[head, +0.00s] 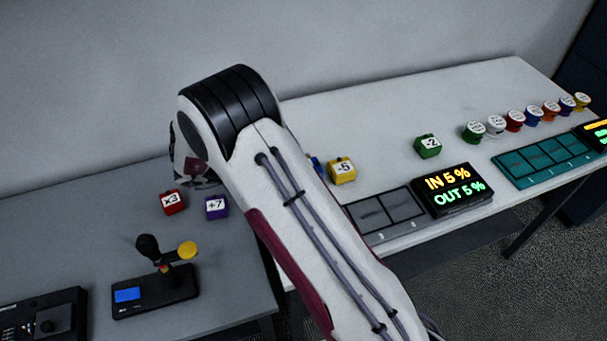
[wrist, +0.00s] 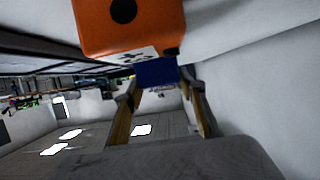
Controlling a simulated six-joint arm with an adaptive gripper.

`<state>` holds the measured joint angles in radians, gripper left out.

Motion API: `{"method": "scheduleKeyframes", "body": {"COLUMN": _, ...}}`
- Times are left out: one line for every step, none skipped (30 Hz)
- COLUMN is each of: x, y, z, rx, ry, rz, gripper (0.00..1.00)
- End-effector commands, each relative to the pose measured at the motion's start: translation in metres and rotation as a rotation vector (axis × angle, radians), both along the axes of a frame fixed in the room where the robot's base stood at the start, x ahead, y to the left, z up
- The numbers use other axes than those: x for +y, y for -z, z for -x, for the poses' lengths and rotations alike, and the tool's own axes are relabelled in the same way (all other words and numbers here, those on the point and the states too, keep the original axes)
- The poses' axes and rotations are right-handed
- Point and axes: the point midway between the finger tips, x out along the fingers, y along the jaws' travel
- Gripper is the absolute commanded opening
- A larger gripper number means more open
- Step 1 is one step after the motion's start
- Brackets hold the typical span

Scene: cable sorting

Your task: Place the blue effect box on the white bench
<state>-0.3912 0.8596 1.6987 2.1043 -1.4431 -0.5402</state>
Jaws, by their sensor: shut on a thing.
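In the wrist view the blue effect box (wrist: 157,73) is between the two fingertips of my gripper (wrist: 160,82), which is shut on it. An orange body with a round black mark (wrist: 125,25) fills the top of that view, close to the blue box. In the head view my arm hides the gripper. A small blue sliver (head: 317,163) shows at the arm's edge beside the yellow -5 box; I cannot tell whether it is the held box. The white bench (head: 390,110) runs across the right, partly behind my arm.
On the white bench are the yellow -5 box (head: 342,170), a green -2 box (head: 428,147), a lit display (head: 454,190), slot trays and a row of coloured pots. The grey table (head: 80,225) holds a red x3 box (head: 173,202), a purple +7 box (head: 216,206) and a joystick.

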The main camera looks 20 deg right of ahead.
Motion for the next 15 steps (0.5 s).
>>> {"method": "scheduleKeyframes", "body": {"x": 0.0, "y": 0.005, "z": 0.0, "rx": 0.001, "ry": 0.0, "rz": 0.001, "gripper": 0.15}}
{"method": "scheduleKeyframes", "body": {"x": 0.0, "y": 0.009, "z": 0.0, "rx": 0.001, "ry": 0.0, "rz": 0.001, "gripper": 0.15}}
{"method": "scheduleKeyframes", "body": {"x": 0.0, "y": 0.013, "z": 0.0, "rx": 0.002, "ry": -0.001, "rz": 0.001, "gripper": 0.15}}
{"method": "scheduleKeyframes", "body": {"x": 0.0, "y": 0.016, "z": 0.0, "rx": 0.002, "ry": -0.001, "rz": 0.001, "gripper": 0.15}}
{"method": "scheduleKeyframes", "body": {"x": 0.0, "y": 0.019, "z": 0.0, "rx": 0.002, "ry": -0.001, "rz": 0.001, "gripper": 0.15}}
{"method": "scheduleKeyframes", "body": {"x": 0.0, "y": 0.022, "z": 0.0, "rx": 0.002, "ry": 0.0, "rz": 0.001, "gripper": 0.15}}
{"method": "scheduleKeyframes", "body": {"x": 0.0, "y": 0.024, "z": 0.0, "rx": 0.001, "ry": 0.001, "rz": 0.001, "gripper": 0.15}}
{"method": "scheduleKeyframes", "body": {"x": 0.0, "y": 0.026, "z": 0.0, "rx": 0.001, "ry": 0.001, "rz": 0.001, "gripper": 0.15}}
{"method": "scheduleKeyframes", "body": {"x": 0.0, "y": 0.027, "z": 0.0, "rx": 0.0, "ry": 0.001, "rz": 0.001, "gripper": 0.15}}
{"method": "scheduleKeyframes", "body": {"x": 0.0, "y": 0.028, "z": 0.0, "rx": 0.0, "ry": 0.0, "rz": 0.001, "gripper": 0.15}}
{"method": "scheduleKeyframes", "body": {"x": 0.0, "y": 0.028, "z": 0.0, "rx": -0.001, "ry": 0.0, "rz": 0.001, "gripper": 0.15}}
{"method": "scheduleKeyframes", "body": {"x": 0.0, "y": 0.028, "z": 0.0, "rx": -0.001, "ry": 0.0, "rz": 0.001, "gripper": 0.15}}
{"method": "scheduleKeyframes", "body": {"x": 0.0, "y": 0.028, "z": 0.0, "rx": -0.001, "ry": 0.0, "rz": 0.001, "gripper": 0.15}}
{"method": "scheduleKeyframes", "body": {"x": 0.0, "y": 0.028, "z": 0.0, "rx": -0.001, "ry": 0.0, "rz": 0.001, "gripper": 0.15}}
{"method": "scheduleKeyframes", "body": {"x": 0.0, "y": 0.028, "z": 0.0, "rx": -0.001, "ry": 0.0, "rz": 0.0, "gripper": 0.15}}
